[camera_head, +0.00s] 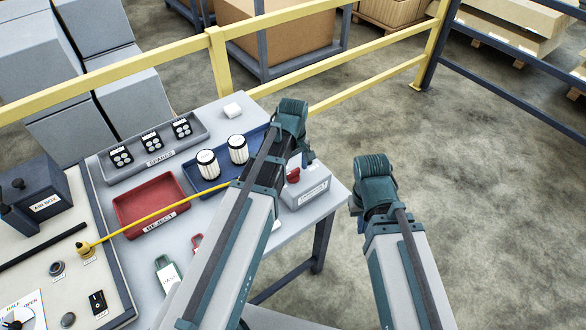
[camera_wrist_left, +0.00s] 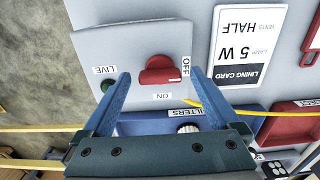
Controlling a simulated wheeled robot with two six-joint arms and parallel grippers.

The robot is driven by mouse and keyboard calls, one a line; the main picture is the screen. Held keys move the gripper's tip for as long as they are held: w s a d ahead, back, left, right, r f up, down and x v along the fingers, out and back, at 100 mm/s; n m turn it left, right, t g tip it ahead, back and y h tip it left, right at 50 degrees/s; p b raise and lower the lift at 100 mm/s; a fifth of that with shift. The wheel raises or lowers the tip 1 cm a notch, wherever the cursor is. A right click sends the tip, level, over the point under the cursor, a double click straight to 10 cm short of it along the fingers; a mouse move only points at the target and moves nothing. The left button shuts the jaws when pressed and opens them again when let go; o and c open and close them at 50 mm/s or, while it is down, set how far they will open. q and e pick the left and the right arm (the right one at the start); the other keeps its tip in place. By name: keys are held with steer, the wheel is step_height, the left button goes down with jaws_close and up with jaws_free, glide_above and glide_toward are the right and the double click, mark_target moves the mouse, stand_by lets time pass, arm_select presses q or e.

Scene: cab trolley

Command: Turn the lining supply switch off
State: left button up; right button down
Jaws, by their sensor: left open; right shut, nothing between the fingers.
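The lining supply switch is a grey box (camera_head: 306,190) at the table's right end, with a red rotary knob (camera_head: 293,175). In the left wrist view, seen upside down, the knob (camera_wrist_left: 160,70) has its bar lying crosswise, with a white mark at the end nearest the OFF label (camera_wrist_left: 186,66). The ON label (camera_wrist_left: 163,96) is below it. A dark green lamp (camera_wrist_left: 108,87) sits by LIVE. My left gripper (camera_wrist_left: 160,78) is open, its fingers either side of the knob in view; contact cannot be told. My right gripper (camera_head: 372,180) is shut and empty over the floor.
A lining card (camera_wrist_left: 247,45) reads lamp 5 W, vents half. A blue tray (camera_head: 212,178) with filters, a red reject tray (camera_head: 150,200) and a grey spares tray (camera_head: 154,150) stand left of the switch. A yellow rail (camera_head: 345,90) runs behind the table.

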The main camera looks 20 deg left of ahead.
mark_target(293, 171)
arm_select(q)
step_height(293, 171, up, 14)
steer(key=p, duration=1.3)
steer(key=shift+p, duration=0.35)
steer(key=shift+f, duration=0.15)
steer(key=s+d+f+m+y+b, duration=0.1)
steer(key=s+d+f+m+b, duration=0.2)
steer(key=s+d+m, duration=0.7)
steer(key=shift+s+d+f+m, duration=0.15)
steer(key=shift+s+d+m, duration=0.2)
steer(key=shift+s+m, duration=1.75)
steer(key=shift+w, duration=0.15)
